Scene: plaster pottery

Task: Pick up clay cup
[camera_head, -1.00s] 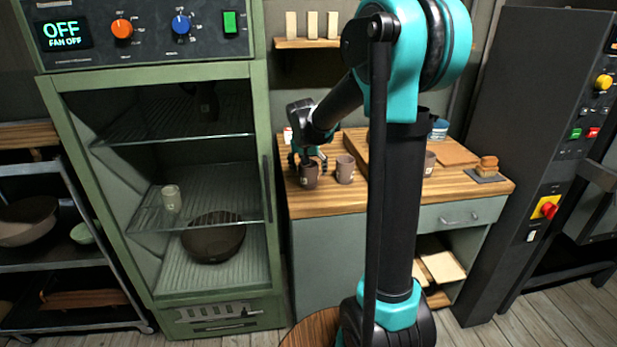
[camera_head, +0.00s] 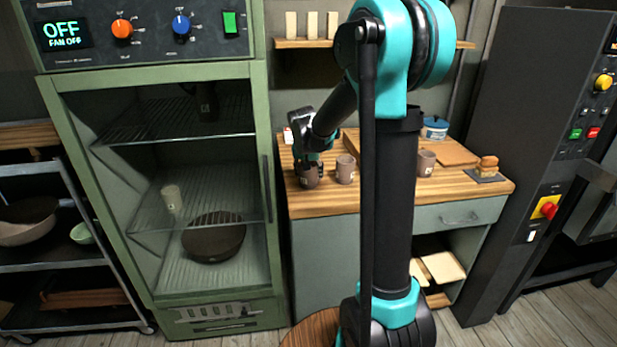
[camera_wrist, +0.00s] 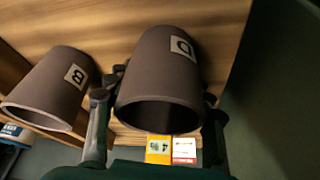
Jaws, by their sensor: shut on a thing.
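A brown-grey clay cup marked "D" (camera_wrist: 165,75) sits between the fingers of my gripper (camera_wrist: 158,125) in the wrist view, one finger on each side. In the head view my gripper (camera_head: 309,165) is at the left end of the wooden worktop, shut on this cup (camera_head: 309,179). A second clay cup marked "B" (camera_wrist: 52,88) stands beside it; it shows just right of the held cup in the head view (camera_head: 345,170). A third cup (camera_head: 426,162) stands further right behind my arm. I cannot tell whether the held cup is clear of the worktop.
The wooden worktop (camera_head: 330,203) also holds a blue-lidded jar (camera_head: 434,128) and a small stack on a dark mat (camera_head: 487,169). A green drying cabinet (camera_head: 262,120) stands close on the left. Yellow and white labelled boxes (camera_wrist: 158,150) lie near the cup.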

